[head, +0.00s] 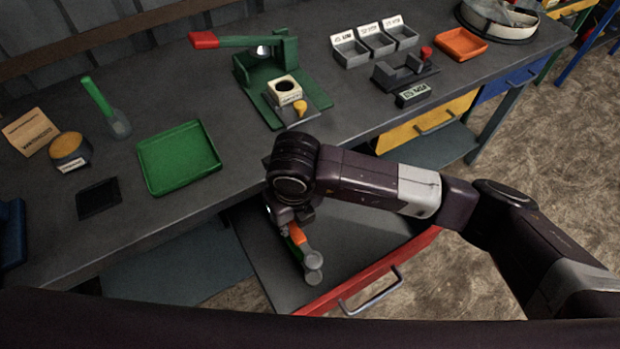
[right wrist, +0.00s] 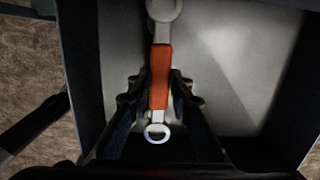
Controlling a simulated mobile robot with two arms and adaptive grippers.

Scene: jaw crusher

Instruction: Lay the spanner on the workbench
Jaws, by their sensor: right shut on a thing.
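The spanner (head: 298,235), with an orange sleeve and bare metal ends, is in my right gripper (head: 297,213) over the open drawer. In the right wrist view the spanner (right wrist: 160,75) runs lengthwise, its ring end toward the bottom. The fingers of my right gripper (right wrist: 157,97) close on it from both sides near the lower end of the sleeve. A green strip with a round grey end (head: 313,276) shows beside it; I cannot tell whether it is separate. The grey workbench (head: 60,232) lies behind and above the drawer. My left gripper is not visible.
The open drawer (head: 262,262) has a red front and a handle. On the bench are a green tray (head: 178,157), a dark pad (head: 98,199), a green press (head: 270,75), small grey bins (head: 378,40) and an orange tray (head: 460,44). Bare bench lies around the green tray.

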